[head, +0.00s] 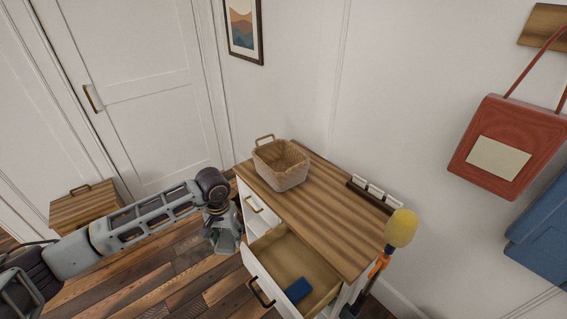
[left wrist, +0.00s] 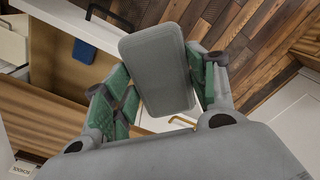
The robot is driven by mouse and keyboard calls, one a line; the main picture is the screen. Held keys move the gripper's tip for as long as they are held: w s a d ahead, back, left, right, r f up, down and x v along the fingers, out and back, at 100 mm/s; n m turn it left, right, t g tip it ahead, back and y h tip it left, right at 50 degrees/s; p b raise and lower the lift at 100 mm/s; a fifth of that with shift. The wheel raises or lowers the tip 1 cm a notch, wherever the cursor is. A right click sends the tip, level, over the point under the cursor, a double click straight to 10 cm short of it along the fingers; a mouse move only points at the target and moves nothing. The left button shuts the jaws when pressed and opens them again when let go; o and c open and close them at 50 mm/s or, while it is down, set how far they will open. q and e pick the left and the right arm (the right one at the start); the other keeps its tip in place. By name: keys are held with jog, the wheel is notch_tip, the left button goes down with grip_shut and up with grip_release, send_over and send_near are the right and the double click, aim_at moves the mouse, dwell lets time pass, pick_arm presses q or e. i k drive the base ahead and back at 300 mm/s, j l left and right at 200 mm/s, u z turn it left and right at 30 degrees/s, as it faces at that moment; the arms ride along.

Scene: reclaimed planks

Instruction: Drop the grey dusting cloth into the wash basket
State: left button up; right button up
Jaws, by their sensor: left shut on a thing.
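My left gripper (head: 224,238) is shut on the grey dusting cloth. In the left wrist view the cloth (left wrist: 158,70) is a grey, rounded flat block between the green finger pads (left wrist: 160,92). The cloth is hard to make out in the head view. The gripper is in front of the cabinet's left end, beside the open drawer and lower than the cabinet top. The wash basket (head: 289,181) is a beige woven basket with a tan handle, standing on the back left part of the cabinet top. It looks empty from here. My right gripper is not in view.
The cabinet (head: 335,218) has an open drawer (head: 262,247) holding a blue item (head: 298,290). A dark rack (head: 371,194) stands on the top's right side. A yellow-headed tool (head: 400,229) is at the right end. Red (head: 508,142) and blue (head: 545,243) bags hang right.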

aim_at(278, 174)
jog(key=i+j+z, duration=0.25)
jog(key=j+z, duration=0.15)
jog(key=j, duration=0.35)
jog(key=i+j+z, duration=0.15)
jog(key=j+z, duration=0.25)
jog(key=j, duration=0.4)
jog(key=j+z, duration=0.4)
jog(key=j, duration=0.45)
